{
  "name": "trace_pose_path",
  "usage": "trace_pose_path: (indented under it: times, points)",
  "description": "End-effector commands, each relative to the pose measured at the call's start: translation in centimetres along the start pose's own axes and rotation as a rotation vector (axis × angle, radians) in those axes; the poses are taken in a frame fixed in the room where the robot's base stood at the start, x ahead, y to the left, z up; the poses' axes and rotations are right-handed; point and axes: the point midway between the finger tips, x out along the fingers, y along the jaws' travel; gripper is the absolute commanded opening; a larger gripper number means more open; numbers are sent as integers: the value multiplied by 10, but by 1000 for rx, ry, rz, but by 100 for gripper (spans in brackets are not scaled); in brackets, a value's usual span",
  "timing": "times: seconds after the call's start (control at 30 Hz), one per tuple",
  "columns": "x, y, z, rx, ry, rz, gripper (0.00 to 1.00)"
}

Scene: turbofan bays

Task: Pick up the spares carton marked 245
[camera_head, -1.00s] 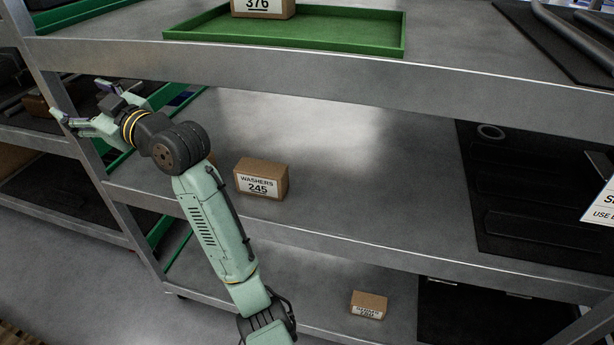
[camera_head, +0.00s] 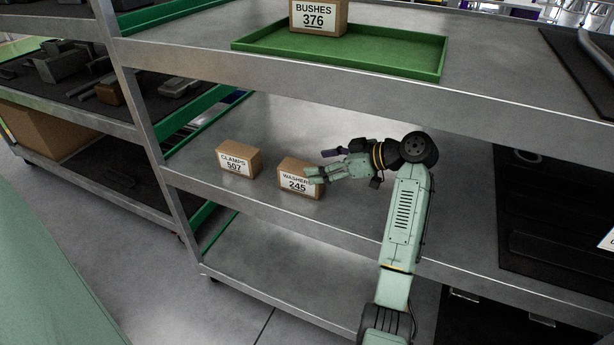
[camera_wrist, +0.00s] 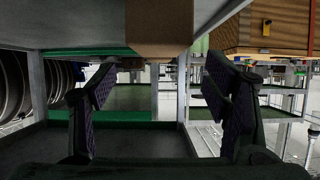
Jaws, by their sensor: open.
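The brown carton (camera_head: 294,184) labelled WASHERS 245 stands upright on the middle shelf, near its front edge. My gripper (camera_head: 325,164) is open and comes from the right, its fingers pointing left at the carton. One finger overlaps the carton's right side in the head view; I cannot tell whether it touches. In the wrist view, my open gripper (camera_wrist: 160,98) has nothing between its two dark pads. A plain brown box (camera_wrist: 160,28) shows at the top centre there, beyond the fingers; its label is not visible.
A carton (camera_head: 238,160) labelled CLAMPS 507 stands just left of the 245 carton. Above, a carton (camera_head: 318,18) labelled BUSHES 376 sits on a green tray (camera_head: 400,58). The upper shelf edge (camera_head: 300,80) runs above my arm. A dark mat (camera_head: 550,225) lies at right.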

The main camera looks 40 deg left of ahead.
Motion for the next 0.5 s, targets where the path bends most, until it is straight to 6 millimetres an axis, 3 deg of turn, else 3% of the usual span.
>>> trace_pose_path:
  times: [0.27, 0.5]
  points:
    - [24, 0, 0, 2, -1, 0, 70]
    - [59, 0, 3, 2, 0, 1, 70]
